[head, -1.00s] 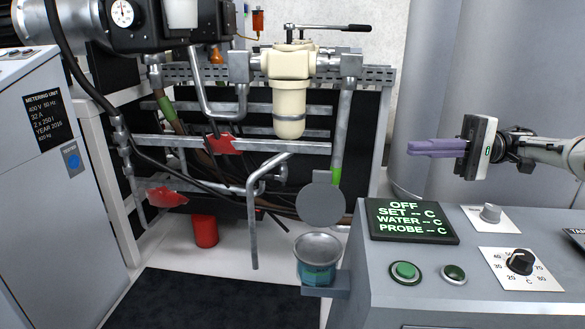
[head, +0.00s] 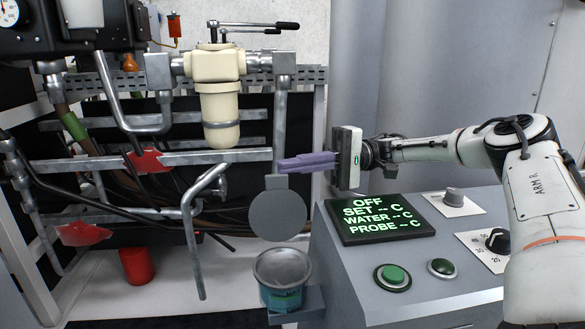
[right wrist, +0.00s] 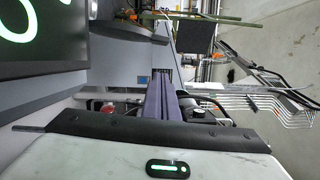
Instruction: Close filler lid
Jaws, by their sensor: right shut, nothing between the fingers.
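The filler lid (head: 277,214) is a round grey disc. It stands raised, roughly upright, behind and above the filler cup (head: 284,268), a grey-rimmed cup with a teal body whose top is uncovered. My right gripper (head: 284,164) has purple fingers that are shut with nothing between them. In the head view its fingertips point left and appear just above the top of the lid; I cannot tell whether they touch it. The right wrist view shows the shut purple fingers (right wrist: 165,98), but I cannot make out the lid there. My left gripper is not in view.
The control console (head: 400,285) with its display (head: 378,219) and green button (head: 393,277) stands right of the cup. A bent grey pipe (head: 192,225) stands left of the lid. A cream filter housing (head: 217,95) hangs above left. A red can (head: 136,266) stands on the floor.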

